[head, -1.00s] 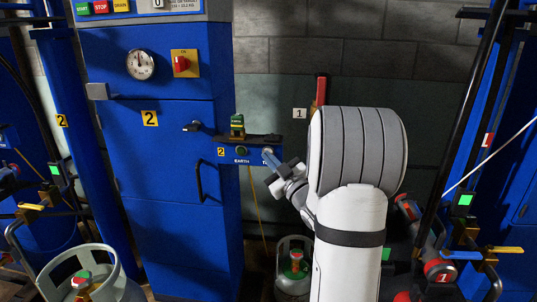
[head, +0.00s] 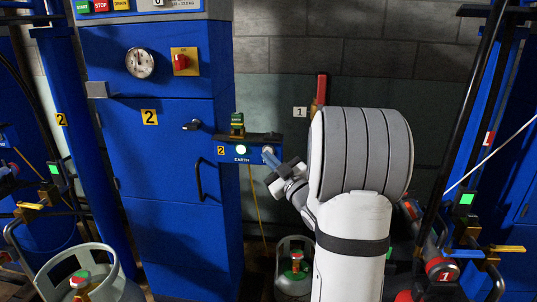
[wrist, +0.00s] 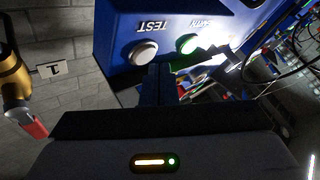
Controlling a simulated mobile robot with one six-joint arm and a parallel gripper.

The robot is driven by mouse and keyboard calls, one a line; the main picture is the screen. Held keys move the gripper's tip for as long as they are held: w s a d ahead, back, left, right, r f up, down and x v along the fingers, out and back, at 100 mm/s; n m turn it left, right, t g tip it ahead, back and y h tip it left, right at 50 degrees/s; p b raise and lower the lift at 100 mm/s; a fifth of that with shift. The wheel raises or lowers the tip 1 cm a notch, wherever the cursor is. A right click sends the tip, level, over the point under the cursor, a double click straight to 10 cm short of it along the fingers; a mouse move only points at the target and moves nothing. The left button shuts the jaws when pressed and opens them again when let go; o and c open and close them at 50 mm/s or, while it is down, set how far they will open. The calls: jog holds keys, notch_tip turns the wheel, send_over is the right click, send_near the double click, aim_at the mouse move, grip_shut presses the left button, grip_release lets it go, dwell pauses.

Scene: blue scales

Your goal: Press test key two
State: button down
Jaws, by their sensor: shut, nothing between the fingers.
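A small blue control box (head: 221,158) marked 2 is on the right side of the blue cabinet. In the wrist view its front appears upside down, with a pale round key (wrist: 139,52) labelled TEST beside a lit green round lamp (wrist: 187,44). The lamp (head: 241,150) glows whitish green above the word EARTH in the head view.
The blue cabinet (head: 165,190) has a gauge (head: 140,64), a red switch (head: 181,62) and a door handle. A grey gas cylinder (head: 110,285) stands at the lower left, another behind my arm. Black and blue posts and a hose are at the right.

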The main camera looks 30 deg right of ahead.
jog(key=shift+s+a, duration=0.1)
jog(key=shift+s, duration=0.1)
jog(key=s+a+b, duration=0.1)
jog(key=s, duration=0.1)
jog(key=s+a, duration=0.1)
jog(key=s, duration=0.1)
jog(key=shift+a+b, duration=0.4)
dwell(0.8)
jog(key=s+a+r+m+g+h+p, duration=0.35)
jog(key=r+m+g+h+p, duration=0.3)
jog(key=p, duration=0.75)
jog(key=s+a+r+g+y+p, duration=0.1)
jog(key=s+a+r+g+p, duration=0.2)
jog(key=s+a+g+p, duration=0.3)
jog(key=s+a+r+g+y+p, duration=0.2)
jog(key=s+a+g+p, duration=0.4)
jog(key=s, duration=0.8)
jog(key=shift+s+r+m, duration=0.15)
jog(key=shift+r+m, duration=0.3)
jog(key=shift+r, duration=0.1)
